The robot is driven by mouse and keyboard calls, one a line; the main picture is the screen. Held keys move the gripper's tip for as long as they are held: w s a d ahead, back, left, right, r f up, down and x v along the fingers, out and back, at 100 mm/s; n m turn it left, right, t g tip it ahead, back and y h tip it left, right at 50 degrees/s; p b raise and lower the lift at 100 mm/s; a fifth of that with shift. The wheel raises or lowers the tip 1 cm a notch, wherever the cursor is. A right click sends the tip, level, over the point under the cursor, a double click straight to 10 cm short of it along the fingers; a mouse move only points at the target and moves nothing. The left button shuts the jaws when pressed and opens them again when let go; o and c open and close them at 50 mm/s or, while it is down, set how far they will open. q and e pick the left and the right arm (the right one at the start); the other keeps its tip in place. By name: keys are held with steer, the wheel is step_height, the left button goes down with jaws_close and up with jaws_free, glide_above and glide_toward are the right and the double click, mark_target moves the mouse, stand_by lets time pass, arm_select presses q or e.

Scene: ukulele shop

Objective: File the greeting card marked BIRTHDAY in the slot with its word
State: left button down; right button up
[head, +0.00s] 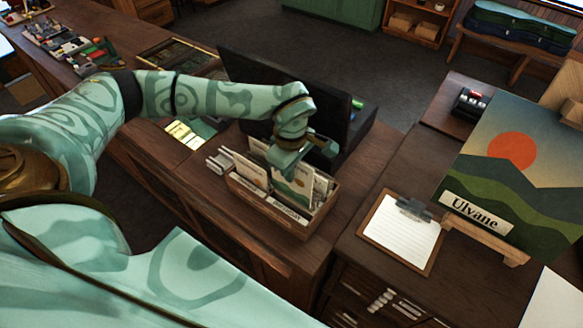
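A wooden card box (303,229) stands on the dark wooden counter, with several cards upright in it and pale labels on its front. The words on the labels and cards are too small to read, so I cannot tell which card is marked BIRTHDAY. My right gripper is not in view.
A dark open case (285,90) stands close behind the box. A clipboard (400,232) lies to the right, near a painting with an "Ulvane" sign (476,212). Small yellow items (187,132) lie left of the box. Bare counter shows in front of it.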

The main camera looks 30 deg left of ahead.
mark_target(291, 197)
arm_select(q)
step_height(291, 197, down, 3)
steer(key=shift+s+f+b, duration=0.1)
steer(key=shift+b, duration=1)
steer(key=shift+f+b, duration=2.45)
steer(key=shift+f, duration=1.3)
steer(key=c, duration=1.6)
jaws_free()
steer(key=shift+o, duration=0.2)
steer(key=shift+r, duration=0.1)
step_height(291, 197, up, 16)
steer(key=shift+r+b, duration=0.1)
steer(key=shift+b, duration=0.2)
